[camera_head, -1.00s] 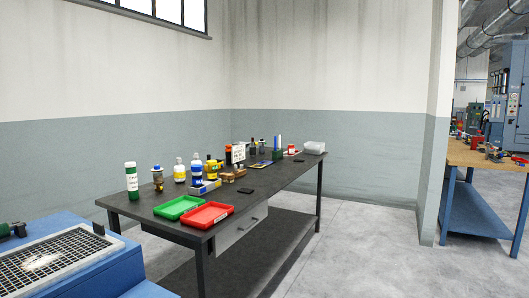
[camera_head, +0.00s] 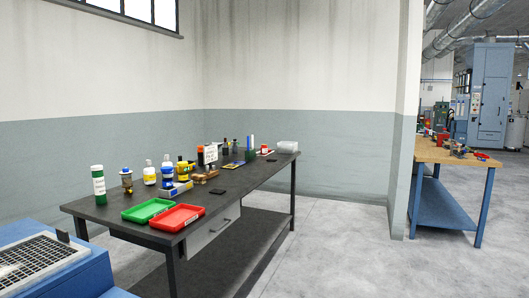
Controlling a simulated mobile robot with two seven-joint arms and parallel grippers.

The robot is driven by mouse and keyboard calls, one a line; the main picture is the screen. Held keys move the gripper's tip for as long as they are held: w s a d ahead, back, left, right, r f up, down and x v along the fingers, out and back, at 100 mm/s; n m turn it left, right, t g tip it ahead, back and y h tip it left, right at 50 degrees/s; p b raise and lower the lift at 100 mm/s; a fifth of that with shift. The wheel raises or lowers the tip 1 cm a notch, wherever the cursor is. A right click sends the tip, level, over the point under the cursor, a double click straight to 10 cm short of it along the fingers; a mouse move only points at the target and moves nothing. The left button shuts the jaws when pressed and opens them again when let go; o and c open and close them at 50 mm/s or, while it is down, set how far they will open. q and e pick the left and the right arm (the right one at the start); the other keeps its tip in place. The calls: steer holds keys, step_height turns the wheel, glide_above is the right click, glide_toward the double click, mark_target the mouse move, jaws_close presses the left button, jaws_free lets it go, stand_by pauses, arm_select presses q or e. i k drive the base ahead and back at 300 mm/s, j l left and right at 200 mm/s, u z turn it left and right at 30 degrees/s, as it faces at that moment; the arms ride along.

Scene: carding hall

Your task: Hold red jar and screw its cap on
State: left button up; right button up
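No jar is clearly recognisable at this distance. A small red item (camera_head: 442,138) stands on the wooden-topped bench (camera_head: 428,154) at the right; whether it is the red jar or has a cap, I cannot tell. A small red and white item (camera_head: 265,149) is at the far part of the dark table (camera_head: 115,214), also too small to identify. Neither of my grippers shows in the head view.
The dark table holds a green tray (camera_head: 148,211), a red tray (camera_head: 175,218), a green bottle (camera_head: 98,185) and several other bottles. A blue machine with a grid top (camera_head: 40,262) fills the lower left. Grey floor (camera_head: 340,250) is clear between table and bench.

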mark_target(263, 148)
steer(key=z, duration=0.65)
steer(key=i, duration=7.45)
steer(key=j, duration=0.1)
